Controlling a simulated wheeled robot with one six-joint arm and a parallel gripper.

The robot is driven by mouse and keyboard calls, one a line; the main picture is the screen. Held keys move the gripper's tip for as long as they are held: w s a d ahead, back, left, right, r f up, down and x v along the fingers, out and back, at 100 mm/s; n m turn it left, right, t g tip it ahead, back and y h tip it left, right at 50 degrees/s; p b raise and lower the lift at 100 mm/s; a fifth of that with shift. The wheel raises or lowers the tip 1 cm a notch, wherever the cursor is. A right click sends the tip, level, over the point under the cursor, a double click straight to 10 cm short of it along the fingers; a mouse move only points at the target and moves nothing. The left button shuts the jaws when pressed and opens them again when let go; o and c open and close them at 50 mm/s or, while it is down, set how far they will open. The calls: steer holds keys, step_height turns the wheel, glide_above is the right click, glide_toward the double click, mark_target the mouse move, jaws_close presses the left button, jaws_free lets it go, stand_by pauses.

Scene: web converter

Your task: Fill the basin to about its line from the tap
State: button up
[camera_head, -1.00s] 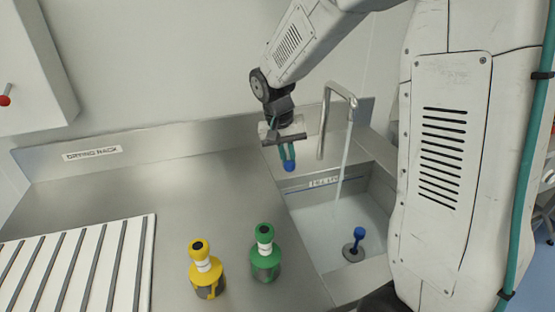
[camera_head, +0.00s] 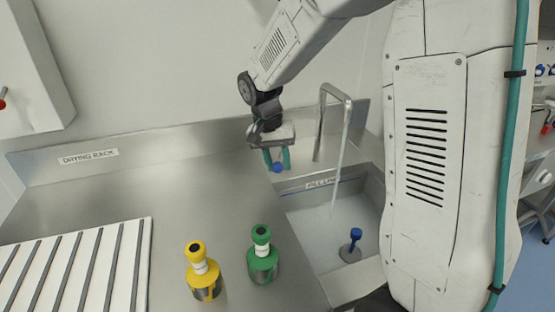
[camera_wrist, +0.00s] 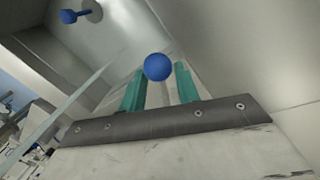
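The steel basin (camera_head: 374,222) is at right in the head view, with a blue line (camera_head: 310,189) along its back wall. A thin stream (camera_head: 337,190) runs from the bent tap (camera_head: 319,125) into it. The water surface is hard to make out, so I cannot tell its level against the line. A blue-knobbed plug (camera_head: 355,237) stands in the basin. My gripper (camera_head: 277,158) is behind the basin's left end, teal fingers apart. A blue ball knob (camera_head: 278,167) is at the fingertips; in the wrist view the knob (camera_wrist: 158,67) lies between them, contact unclear.
A yellow bottle (camera_head: 203,272) and a green bottle (camera_head: 262,257) stand on the counter left of the basin. A slatted drying rack (camera_head: 70,270) lies at far left. The counter behind the bottles is clear. A wall box (camera_head: 30,70) hangs upper left.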

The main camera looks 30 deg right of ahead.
steer(key=shift+w+d+r, duration=0.1)
steer(key=shift+r, duration=0.25)
step_height(320, 180, up, 7)
steer(key=a, duration=0.1)
steer(key=shift+w+a, duration=0.15)
steer(key=shift+w, duration=0.25)
stand_by(6.8)
